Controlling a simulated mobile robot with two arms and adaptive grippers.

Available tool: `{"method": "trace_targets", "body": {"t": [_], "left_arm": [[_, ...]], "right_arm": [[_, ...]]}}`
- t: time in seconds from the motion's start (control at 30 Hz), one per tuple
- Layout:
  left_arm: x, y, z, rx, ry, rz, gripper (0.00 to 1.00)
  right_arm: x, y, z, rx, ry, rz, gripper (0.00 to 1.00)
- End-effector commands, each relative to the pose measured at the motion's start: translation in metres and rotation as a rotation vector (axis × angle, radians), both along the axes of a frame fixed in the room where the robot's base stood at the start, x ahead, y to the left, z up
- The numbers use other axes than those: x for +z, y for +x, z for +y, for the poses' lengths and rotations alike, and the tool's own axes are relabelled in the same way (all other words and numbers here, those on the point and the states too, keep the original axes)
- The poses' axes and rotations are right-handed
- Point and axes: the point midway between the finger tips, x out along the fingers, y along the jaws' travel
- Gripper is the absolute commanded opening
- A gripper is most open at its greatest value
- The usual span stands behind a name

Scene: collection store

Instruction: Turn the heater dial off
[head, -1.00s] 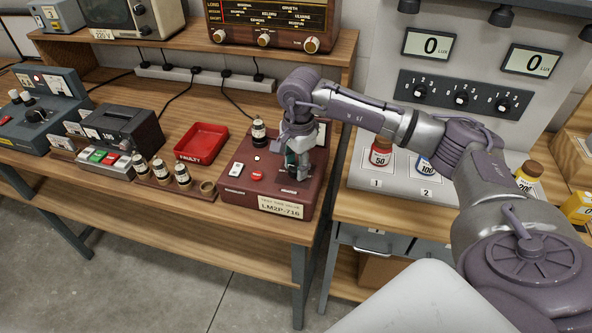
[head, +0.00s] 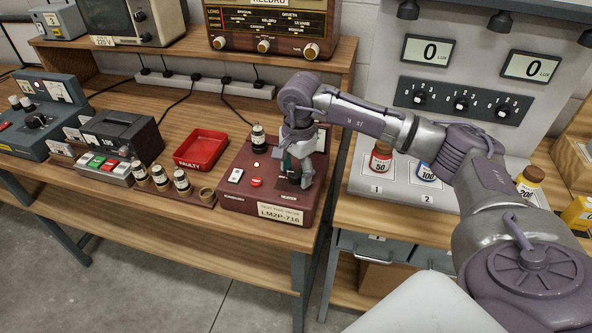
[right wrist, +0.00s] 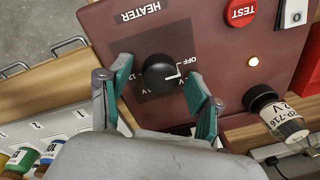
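The heater dial (right wrist: 160,72) is a round black knob on the dark red tester box, beside a HEATER label. White marks show at its lower right edge near OFF and voltage labels; I cannot tell its exact setting. My right gripper (right wrist: 160,86) is open, with one teal-padded finger on each side of the dial and gaps between. My left gripper is not in view.
On the box are a red TEST button (head: 256,182), a white switch (head: 235,176), a lit lamp (head: 256,165) and a standing tube (head: 258,138). A red FAULTY tray (head: 202,150) and several tubes stand to the left. A lux cabinet stands at the right.

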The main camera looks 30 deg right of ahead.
Motion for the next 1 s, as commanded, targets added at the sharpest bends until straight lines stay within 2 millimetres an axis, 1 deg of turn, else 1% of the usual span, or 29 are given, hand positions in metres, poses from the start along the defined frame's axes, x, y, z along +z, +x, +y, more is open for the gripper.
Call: {"method": "trace_targets", "body": {"t": [0.17, 0.27, 0.37, 0.6, 0.7, 0.8, 0.9, 1.0], "left_arm": [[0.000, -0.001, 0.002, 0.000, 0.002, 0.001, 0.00], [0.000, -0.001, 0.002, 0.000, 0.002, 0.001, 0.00], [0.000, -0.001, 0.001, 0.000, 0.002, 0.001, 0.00], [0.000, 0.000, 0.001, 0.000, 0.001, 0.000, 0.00], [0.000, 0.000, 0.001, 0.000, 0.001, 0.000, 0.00], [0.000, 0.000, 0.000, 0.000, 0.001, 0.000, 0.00], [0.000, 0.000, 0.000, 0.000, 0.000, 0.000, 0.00], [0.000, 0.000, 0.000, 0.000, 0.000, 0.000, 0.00]], "right_arm": [[0.000, 0.000, 0.000, -0.001, 0.000, 0.001, 0.63], [0.007, 0.000, 0.000, -0.001, 0.000, 0.000, 0.63], [0.022, 0.000, 0.000, -0.001, 0.000, -0.004, 0.63], [0.074, -0.003, -0.001, 0.000, 0.000, -0.005, 0.63], [0.092, -0.005, -0.001, 0.000, 0.000, -0.003, 0.63], [0.106, -0.006, -0.001, 0.000, 0.000, -0.002, 0.63], [0.115, -0.007, -0.001, 0.000, 0.000, -0.001, 0.63], [0.119, -0.007, -0.001, -0.001, 0.000, -0.001, 0.63]]}}
